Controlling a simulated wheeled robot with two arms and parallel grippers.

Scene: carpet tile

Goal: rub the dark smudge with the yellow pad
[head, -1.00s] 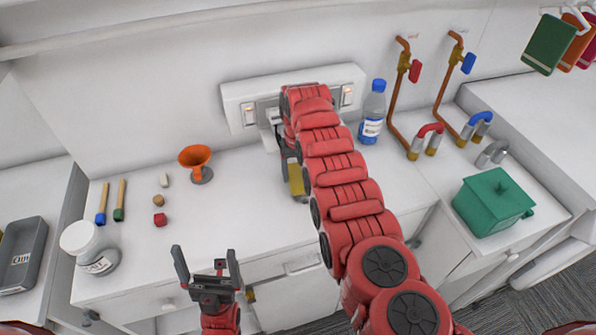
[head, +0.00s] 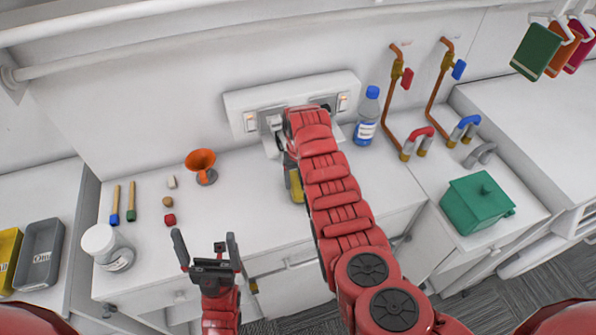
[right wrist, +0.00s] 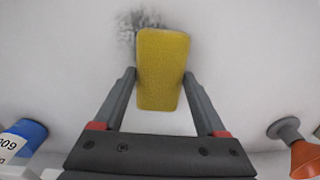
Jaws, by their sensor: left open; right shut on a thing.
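The yellow pad (right wrist: 162,72) is held between the fingers of my right gripper (right wrist: 160,88) in the right wrist view. In the head view the pad (head: 296,186) is mostly hidden behind my right arm. The dark smudge (right wrist: 134,24) is on the white surface, at the pad's far left corner, partly hidden by the pad. I cannot tell whether the pad touches the surface. The smudge cannot be made out in the head view. My left gripper (head: 206,250) is open and empty, at the counter's front edge.
A white jar (head: 106,248), two brushes and small blocks are at the left. A green box (head: 477,204) is at the right. The counter between funnel and pad is clear.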

